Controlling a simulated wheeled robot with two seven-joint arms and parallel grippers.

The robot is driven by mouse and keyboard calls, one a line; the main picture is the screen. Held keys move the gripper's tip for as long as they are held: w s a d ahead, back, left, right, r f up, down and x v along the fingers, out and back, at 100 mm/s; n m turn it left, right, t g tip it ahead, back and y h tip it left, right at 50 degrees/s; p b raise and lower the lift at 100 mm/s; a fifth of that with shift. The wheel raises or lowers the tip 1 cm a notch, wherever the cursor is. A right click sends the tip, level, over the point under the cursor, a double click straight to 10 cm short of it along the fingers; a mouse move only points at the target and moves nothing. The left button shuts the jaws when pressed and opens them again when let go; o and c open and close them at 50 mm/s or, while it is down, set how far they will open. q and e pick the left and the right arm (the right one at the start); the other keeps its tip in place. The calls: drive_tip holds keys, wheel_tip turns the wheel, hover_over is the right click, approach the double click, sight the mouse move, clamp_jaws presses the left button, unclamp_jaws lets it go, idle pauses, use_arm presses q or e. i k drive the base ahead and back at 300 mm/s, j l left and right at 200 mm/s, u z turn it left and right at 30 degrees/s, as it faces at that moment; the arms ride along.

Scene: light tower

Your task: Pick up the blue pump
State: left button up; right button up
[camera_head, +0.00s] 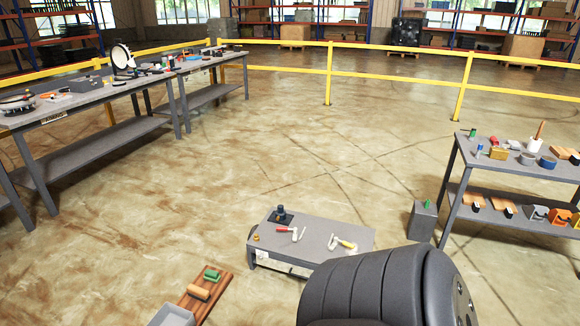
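A small dark blue object with a knob on top (281,215) stands upright at the far left of a low grey table (330,229). It could be the blue pump, but it is too small to be sure. Smaller blue items also lie on the grey bench at the right, among them a blue roll (547,162). Neither of my grippers is in view.
Two hand tools with red (295,234) and yellow (347,244) parts lie on the low table. A wooden board (206,296) with rollers lies on the floor. Long grey benches (95,95) line the left, before a yellow railing (390,75). The middle floor is clear.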

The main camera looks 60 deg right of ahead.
sight(280, 216)
drive_tip(key=i+l+z, duration=0.2)
drive_tip(key=i+z, duration=0.6)
drive_tip(key=z, duration=0.15)
drive_tip(key=i+z, duration=0.5)
drive_tip(key=i+j+z, duration=0.25)
drive_tip(key=z, duration=0.2)
